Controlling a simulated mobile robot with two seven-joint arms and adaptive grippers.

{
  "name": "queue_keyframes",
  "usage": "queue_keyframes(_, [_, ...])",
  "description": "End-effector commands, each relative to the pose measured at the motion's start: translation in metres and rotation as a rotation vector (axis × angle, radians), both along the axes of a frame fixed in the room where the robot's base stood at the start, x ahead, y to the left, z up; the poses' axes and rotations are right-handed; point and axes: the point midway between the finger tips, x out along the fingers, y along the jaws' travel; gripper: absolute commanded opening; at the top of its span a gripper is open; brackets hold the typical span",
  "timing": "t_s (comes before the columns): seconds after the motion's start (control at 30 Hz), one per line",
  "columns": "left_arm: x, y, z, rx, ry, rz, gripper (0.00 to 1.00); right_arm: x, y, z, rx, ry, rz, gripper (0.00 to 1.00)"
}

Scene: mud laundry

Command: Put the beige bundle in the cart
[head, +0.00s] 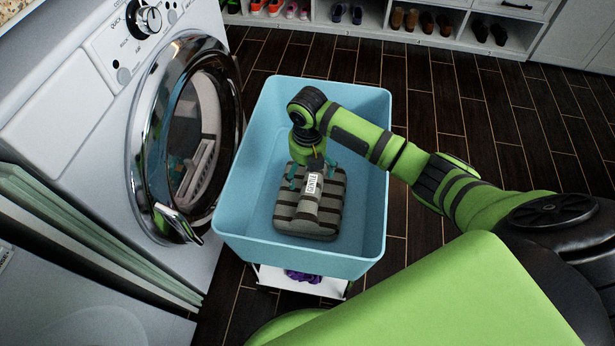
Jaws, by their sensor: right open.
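The beige bundle (295,218), a folded block with dark and beige stripes and a white label, lies on the floor of the blue cart (290,255), towards its front. My right gripper (311,177) is inside the cart, pointing down at the back part of the bundle. Its teal fingers are spread apart, and it is open. The fingertips are at the bundle's top; whether they touch it I cannot tell. My right forearm passes over the cart's right wall. My left gripper is not in view.
A washing machine (75,125) stands left of the cart, with its round door (158,145) open close to the cart's left wall. A purple item (303,277) sits on the white shelf under the cart. A shoe rack (385,38) stands at the back. Dark floor at the right is clear.

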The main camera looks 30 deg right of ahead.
Motion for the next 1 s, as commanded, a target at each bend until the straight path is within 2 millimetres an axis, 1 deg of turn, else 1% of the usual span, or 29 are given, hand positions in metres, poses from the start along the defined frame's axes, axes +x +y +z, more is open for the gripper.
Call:
queue_keyframes(0.03, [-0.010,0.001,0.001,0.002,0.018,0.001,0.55,0.001,0.000,0.013,-0.002,-0.004,0.001,0.99])
queue_keyframes(0.1, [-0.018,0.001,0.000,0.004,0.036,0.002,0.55,0.000,0.000,0.023,0.000,-0.002,0.000,0.99])
queue_keyframes(0.23, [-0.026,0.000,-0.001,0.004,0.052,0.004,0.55,0.000,0.000,0.036,-0.001,-0.002,0.000,0.99])
queue_keyframes(0.37, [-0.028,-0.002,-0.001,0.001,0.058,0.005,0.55,0.000,0.000,0.040,0.000,0.000,-0.001,0.99])
queue_keyframes(0.57, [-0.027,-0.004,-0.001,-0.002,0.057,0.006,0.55,0.000,0.000,0.040,0.000,0.000,-0.001,0.99])
queue_keyframes(0.87, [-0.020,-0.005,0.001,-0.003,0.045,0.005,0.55,0.000,0.000,0.040,0.000,0.000,-0.001,0.99])
queue_keyframes(0.97, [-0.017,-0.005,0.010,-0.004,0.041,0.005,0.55,0.000,0.000,0.049,0.000,0.000,-0.001,0.99])
queue_keyframes(1.0, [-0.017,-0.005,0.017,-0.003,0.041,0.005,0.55,0.000,0.000,0.057,0.000,0.000,-0.001,0.99])
